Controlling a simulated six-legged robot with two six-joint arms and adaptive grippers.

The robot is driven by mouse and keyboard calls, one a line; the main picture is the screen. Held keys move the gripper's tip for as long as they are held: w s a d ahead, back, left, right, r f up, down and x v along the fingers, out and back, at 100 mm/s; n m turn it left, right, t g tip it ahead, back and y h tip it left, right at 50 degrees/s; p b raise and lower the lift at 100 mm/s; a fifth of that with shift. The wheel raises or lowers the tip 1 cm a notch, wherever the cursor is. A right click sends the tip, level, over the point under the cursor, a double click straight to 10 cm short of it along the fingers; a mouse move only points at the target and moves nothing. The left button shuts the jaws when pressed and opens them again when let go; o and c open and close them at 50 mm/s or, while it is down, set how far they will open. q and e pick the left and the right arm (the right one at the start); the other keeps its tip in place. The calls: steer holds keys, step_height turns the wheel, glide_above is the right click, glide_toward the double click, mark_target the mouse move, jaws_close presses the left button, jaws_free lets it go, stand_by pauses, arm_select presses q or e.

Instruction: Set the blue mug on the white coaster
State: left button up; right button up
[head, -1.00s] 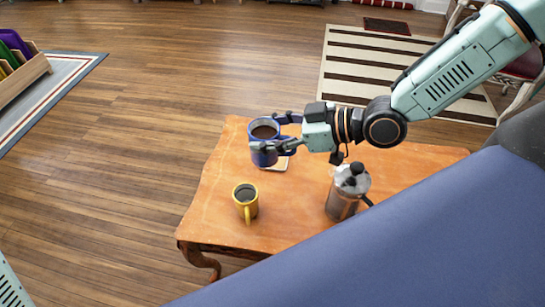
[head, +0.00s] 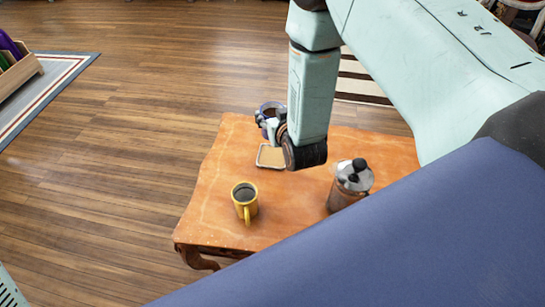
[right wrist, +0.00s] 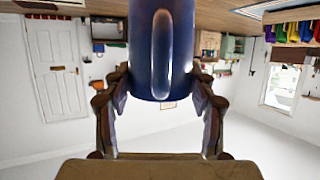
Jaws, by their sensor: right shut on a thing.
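The blue mug (head: 267,107) shows in the head view at the far edge of the table, partly hidden by my right gripper (head: 271,120). In the right wrist view the mug (right wrist: 162,55) fills the top middle, its handle towards the camera, with the fingers of my right gripper (right wrist: 160,92) shut on its sides. I cannot tell the mug's height over the table. My left gripper is out of view.
The orange wooden table (head: 215,205) also holds a yellow mug (head: 245,206) with dark liquid, nearer than the coaster, and a French press (head: 350,184) to the right. The table's left part is clear.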

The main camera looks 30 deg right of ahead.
steer(key=shift+f+m+h, duration=0.3)
steer(key=b, duration=0.5)
glide_above(273, 159)
step_height(273, 159, down, 10)
steer(key=shift+w+d+r, duration=0.1)
steer(key=shift+r, duration=0.05)
steer(key=shift+r+p, duration=0.15)
steer(key=shift+p, duration=0.15)
steer(key=o, duration=1.1)
steer(key=shift+f, duration=0.25)
steer(key=o, duration=0.4)
steer(key=shift+o, duration=0.3)
steer(key=shift+r, duration=0.1)
